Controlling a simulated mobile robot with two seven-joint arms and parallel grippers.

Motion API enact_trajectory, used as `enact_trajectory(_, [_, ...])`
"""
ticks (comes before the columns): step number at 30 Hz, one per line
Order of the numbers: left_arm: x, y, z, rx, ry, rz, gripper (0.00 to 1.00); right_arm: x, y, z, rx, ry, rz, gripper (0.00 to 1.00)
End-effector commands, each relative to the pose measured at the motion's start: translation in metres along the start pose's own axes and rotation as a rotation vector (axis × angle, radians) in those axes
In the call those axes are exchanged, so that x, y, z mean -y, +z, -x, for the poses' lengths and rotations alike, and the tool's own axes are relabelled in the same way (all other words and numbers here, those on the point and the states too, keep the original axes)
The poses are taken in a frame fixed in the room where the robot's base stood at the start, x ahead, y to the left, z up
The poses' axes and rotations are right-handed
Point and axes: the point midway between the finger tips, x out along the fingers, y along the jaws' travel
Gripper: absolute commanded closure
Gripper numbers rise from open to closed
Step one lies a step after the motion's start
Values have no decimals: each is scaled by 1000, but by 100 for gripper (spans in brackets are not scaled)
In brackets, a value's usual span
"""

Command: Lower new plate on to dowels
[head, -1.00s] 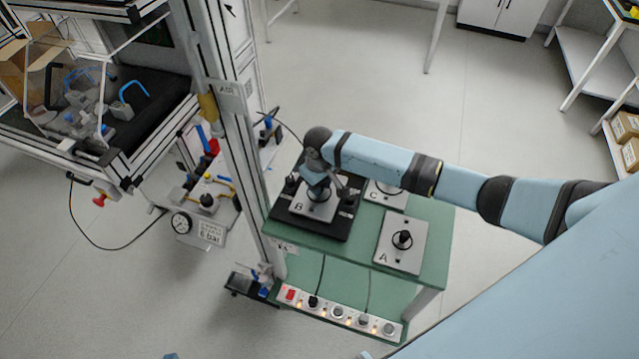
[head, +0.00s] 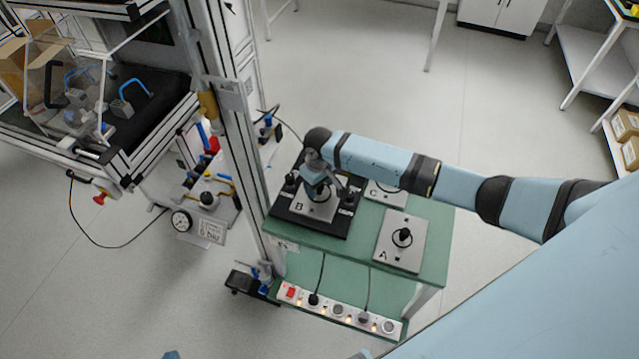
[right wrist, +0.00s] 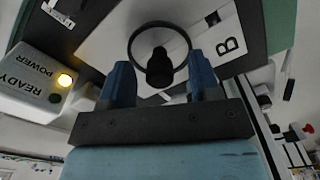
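Plate B (head: 313,208), pale with a black knob, is at the black base (head: 335,227) on the green table. I cannot tell whether it rests fully on the base, and no dowels can be made out clearly. My right gripper (head: 317,190) is over plate B. In the right wrist view the blue fingers of my right gripper (right wrist: 160,85) stand either side of the black knob (right wrist: 160,68), with a visible gap on each side. Plate B (right wrist: 205,45) lies beyond the fingers. A small blue tip at the bottom edge of the head view may be my left gripper (head: 171,355).
Plate A (head: 402,240) and plate C (head: 386,195) lie on the green table (head: 435,230) to the right. A metal frame post (head: 235,130) stands close to its left. A lit power box (right wrist: 45,78) is near the fingers. A socket strip (head: 338,311) is below.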

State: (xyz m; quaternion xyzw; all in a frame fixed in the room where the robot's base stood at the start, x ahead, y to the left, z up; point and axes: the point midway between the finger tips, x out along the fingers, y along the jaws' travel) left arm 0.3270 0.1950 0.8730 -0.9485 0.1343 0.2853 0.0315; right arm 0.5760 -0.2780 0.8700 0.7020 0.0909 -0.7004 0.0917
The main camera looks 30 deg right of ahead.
Motion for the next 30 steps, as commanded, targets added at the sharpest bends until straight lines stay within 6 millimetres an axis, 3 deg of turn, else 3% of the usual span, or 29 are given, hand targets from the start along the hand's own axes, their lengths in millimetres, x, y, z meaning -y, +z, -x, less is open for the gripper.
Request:
enact_trajectory(8, [0, 0, 0, -1, 1, 0, 100, 0, 0, 7, 1, 0, 0, 43])
enact_trajectory(21, [-1, 3, -3, 0, 2, 1, 100, 0, 0, 100, -2, 1, 1, 43])
enact_trajectory(30, [-2, 4, -4, 0, 4, 1, 100, 0, 0, 136, -1, 0, 0, 43])
